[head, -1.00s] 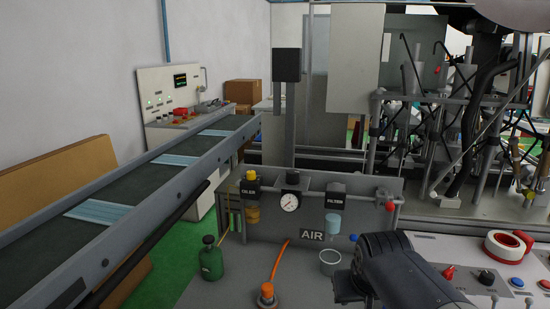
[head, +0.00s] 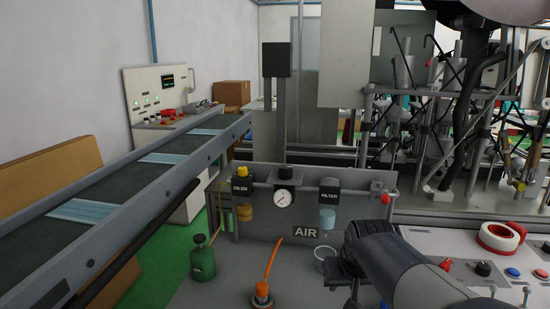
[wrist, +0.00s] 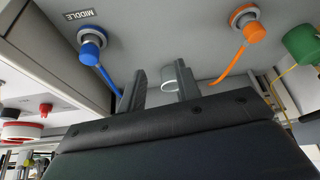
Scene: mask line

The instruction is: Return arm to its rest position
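My arm (head: 378,248) reaches in from the lower right of the head view, above the grey bench top by the air panel. In the wrist view my gripper (wrist: 158,88) has its two grey fingers clearly apart, with nothing held between them. A small clear cup (wrist: 168,80) shows beyond the gap between the fingers, on the bench. In the head view the cup (head: 326,253) is partly hidden behind my arm.
The air panel (head: 260,231) stands ahead, with a green bottle (head: 202,258) and an orange hose fitting (head: 262,292) before it. A conveyor (head: 110,181) with blue masks runs along the left. A white tape roll (head: 499,237) lies on the control panel at right.

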